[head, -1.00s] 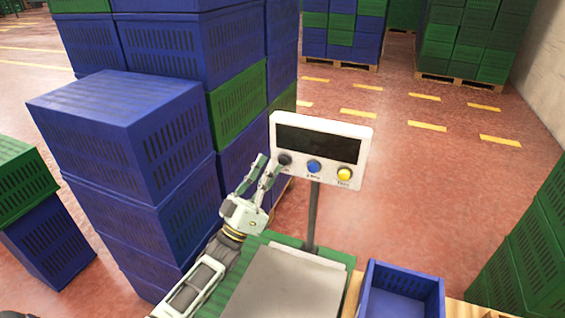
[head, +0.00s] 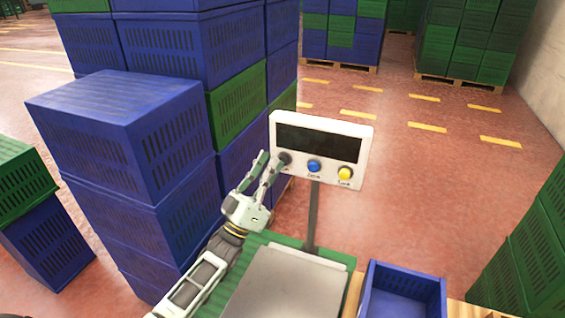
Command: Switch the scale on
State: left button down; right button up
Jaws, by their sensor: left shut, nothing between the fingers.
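The scale has a white display panel (head: 358,131) on a dark post (head: 312,215), above a grey weighing plate (head: 285,287). Its dark screen (head: 318,143) shows no digits. Below the screen sit a black button (head: 285,158), a blue button (head: 314,166) and a yellow button (head: 345,173). My left gripper (head: 268,160) is at the panel's lower left corner. Its fingertips are right beside the black button and partly overlap it; whether they touch it I cannot tell. The gripper holds nothing. My right gripper is not in view.
Tall stacks of blue crates (head: 115,110) with some green stand close on the left, beside my left arm. An empty blue crate (head: 402,295) is right of the weighing plate. Green crates (head: 525,245) stand at the right edge. Open red floor (head: 420,190) lies behind the scale.

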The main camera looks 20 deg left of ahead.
pick_arm(q)
jog(key=shift+w, duration=0.3)
jog(key=shift+w+b, duration=0.15)
jog(key=shift+b, duration=0.2)
dwell(0.5)
jog(key=shift+s+d+p, duration=0.1)
jog(key=shift+s+p, duration=0.5)
jog(key=shift+s, duration=0.4)
jog(key=s+p, duration=0.2)
jog(key=s, duration=0.3)
jog(key=shift+d+p, duration=0.1)
jog(key=shift+p, duration=0.2)
